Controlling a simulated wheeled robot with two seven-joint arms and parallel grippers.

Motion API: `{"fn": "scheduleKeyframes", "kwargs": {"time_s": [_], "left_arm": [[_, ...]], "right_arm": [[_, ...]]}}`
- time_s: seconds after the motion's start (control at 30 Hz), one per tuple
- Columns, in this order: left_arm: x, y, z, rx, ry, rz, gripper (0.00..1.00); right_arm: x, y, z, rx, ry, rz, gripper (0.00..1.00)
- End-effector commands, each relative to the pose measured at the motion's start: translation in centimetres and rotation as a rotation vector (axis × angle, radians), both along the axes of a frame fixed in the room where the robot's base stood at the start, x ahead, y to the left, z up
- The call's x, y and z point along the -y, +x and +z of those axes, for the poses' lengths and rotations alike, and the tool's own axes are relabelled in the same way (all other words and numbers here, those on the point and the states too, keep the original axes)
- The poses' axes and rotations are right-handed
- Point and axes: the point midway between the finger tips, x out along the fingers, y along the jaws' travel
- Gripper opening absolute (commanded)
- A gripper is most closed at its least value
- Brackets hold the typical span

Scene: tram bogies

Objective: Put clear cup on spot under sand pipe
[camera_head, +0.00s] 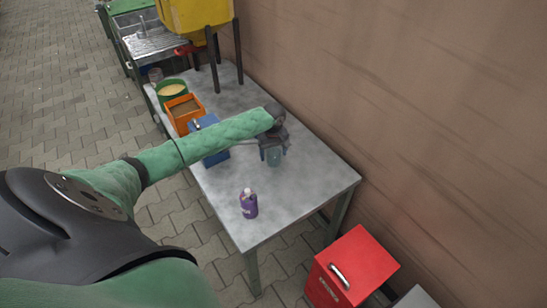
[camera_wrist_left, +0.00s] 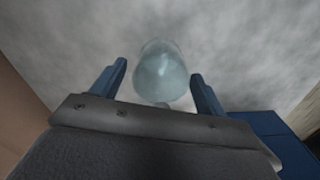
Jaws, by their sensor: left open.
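A clear, bluish cup (camera_head: 274,159) stands on the grey table, mostly below my left gripper (camera_head: 273,150). In the left wrist view the cup (camera_wrist_left: 161,70) shows between the two blue fingers of the left gripper (camera_wrist_left: 160,83), with gaps on both sides. The left gripper is open and holds nothing. A yellow hopper (camera_head: 195,14) on dark legs stands at the far end of the table, with a red pipe part (camera_head: 186,50) at its lower left. I cannot make out a marked spot under it. My right gripper is not in view.
A purple bottle (camera_head: 248,204) stands near the table's (camera_head: 310,175) front end. A wall runs along the right. A red cabinet (camera_head: 352,265) stands front right.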

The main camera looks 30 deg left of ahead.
Motion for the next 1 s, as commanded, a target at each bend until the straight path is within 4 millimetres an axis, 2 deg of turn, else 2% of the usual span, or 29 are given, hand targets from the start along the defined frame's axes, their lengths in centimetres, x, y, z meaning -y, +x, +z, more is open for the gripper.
{"fn": "scheduleKeyframes", "kwargs": {"time_s": [0.17,0.3,0.5,0.7,1.0], "left_arm": [[0.0,0.1,3.5,0.003,0.001,-0.001,0.74],[0.0,0.1,6.1,0.001,0.000,-0.001,0.74],[0.0,0.0,8.7,0.001,0.001,0.000,0.74],[0.1,0.0,9.7,0.000,0.000,-0.001,0.74],[0.1,0.0,9.7,-0.001,0.001,0.000,0.74]], "right_arm": [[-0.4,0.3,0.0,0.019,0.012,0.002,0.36],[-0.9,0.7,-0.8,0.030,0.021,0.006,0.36],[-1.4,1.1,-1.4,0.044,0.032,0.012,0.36],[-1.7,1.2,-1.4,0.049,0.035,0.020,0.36],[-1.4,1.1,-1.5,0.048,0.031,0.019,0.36]]}}
